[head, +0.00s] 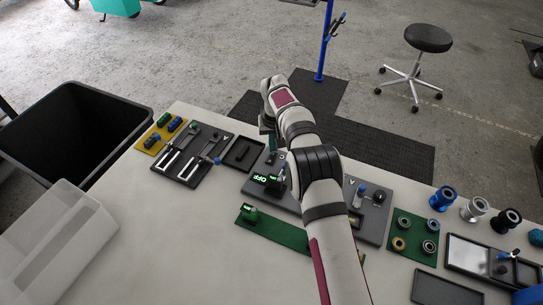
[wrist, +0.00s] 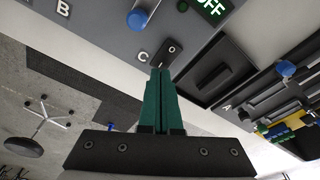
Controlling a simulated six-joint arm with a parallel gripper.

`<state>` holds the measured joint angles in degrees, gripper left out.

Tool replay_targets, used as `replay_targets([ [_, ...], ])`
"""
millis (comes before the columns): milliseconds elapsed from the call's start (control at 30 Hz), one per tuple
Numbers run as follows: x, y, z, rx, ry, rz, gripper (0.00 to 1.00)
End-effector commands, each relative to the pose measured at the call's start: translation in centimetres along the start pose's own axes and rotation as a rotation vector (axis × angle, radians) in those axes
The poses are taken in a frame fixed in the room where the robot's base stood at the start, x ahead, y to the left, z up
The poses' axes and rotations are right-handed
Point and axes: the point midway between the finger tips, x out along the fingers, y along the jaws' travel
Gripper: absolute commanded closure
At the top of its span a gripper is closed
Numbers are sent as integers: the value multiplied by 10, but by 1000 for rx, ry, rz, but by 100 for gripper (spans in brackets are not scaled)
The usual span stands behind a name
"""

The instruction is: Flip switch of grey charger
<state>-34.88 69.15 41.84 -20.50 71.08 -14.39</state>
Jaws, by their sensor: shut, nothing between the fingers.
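The grey charger (head: 259,169) is a flat grey panel on the table, partly hidden behind my arm in the head view. Its small display (head: 267,181) glows green and reads OFF; the display also shows at the top of the wrist view (wrist: 213,7). In the wrist view the grey panel (wrist: 95,22) carries letters B and C and a blue-tipped lever (wrist: 138,18). A dark switch (wrist: 166,54) marked with a line and O sits by the C, right at my fingertips. My gripper (wrist: 161,72) has green fingers pressed together, empty. Contact with the switch cannot be told.
A green board (head: 275,232) with its own lit display lies in front. A black tray (head: 243,153) and a dark panel with sliders (head: 193,155) lie to the left. A green board with round parts (head: 412,235) lies right.

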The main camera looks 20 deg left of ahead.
Motion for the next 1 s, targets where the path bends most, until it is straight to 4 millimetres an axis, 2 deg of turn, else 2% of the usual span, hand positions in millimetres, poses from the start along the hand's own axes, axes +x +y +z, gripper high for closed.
replay_targets([
  [1000, 11, 0, 2, 0, 0, 0, 100],
])
